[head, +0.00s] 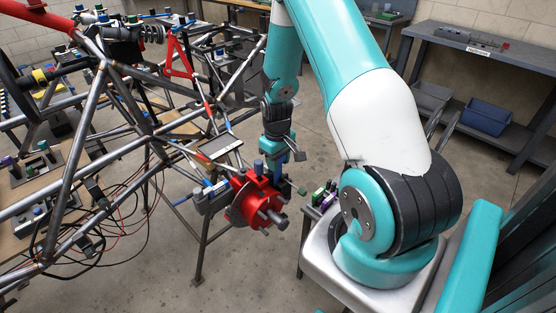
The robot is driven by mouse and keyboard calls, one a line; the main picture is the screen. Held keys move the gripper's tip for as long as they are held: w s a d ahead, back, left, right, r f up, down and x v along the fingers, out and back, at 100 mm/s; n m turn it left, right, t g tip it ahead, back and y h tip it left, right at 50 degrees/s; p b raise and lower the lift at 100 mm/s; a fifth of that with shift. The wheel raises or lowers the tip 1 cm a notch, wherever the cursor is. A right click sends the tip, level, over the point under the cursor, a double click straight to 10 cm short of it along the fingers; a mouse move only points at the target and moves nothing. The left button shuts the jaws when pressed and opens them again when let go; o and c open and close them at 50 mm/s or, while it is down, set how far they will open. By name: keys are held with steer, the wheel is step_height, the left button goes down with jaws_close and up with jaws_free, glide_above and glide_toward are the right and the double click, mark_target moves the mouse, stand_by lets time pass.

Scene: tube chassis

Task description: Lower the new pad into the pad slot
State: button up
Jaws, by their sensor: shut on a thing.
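The red hub and brake assembly (247,204) sits low at the near end of the tube chassis, in the middle of the head view. My gripper (276,170) hangs at the end of my teal arm, just above and behind the upper right of this red assembly. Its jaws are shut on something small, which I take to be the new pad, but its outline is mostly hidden. The pad slot is not clearly visible. I cannot tell whether the pad touches the assembly or is apart from it.
The tube chassis (100,60) fills the left, with loose cables (100,235) below. A small stand with green and purple items (322,196) is right of the hub. A workbench (475,45) with a blue bin (486,117) stands at back right. Floor between is clear.

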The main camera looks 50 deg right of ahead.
stand_by(0.7)
steer(key=shift+f+b, duration=0.65)
steer(key=shift+f, duration=0.25)
steer(key=shift+f, duration=0.15)
stand_by(0.8)
steer(key=shift+r+p, duration=0.95)
steer(key=shift+r, duration=0.15)
steer(key=shift+f, duration=0.15)
stand_by(0.7)
steer(key=shift+f+b, duration=0.65)
steer(key=shift+f, duration=0.25)
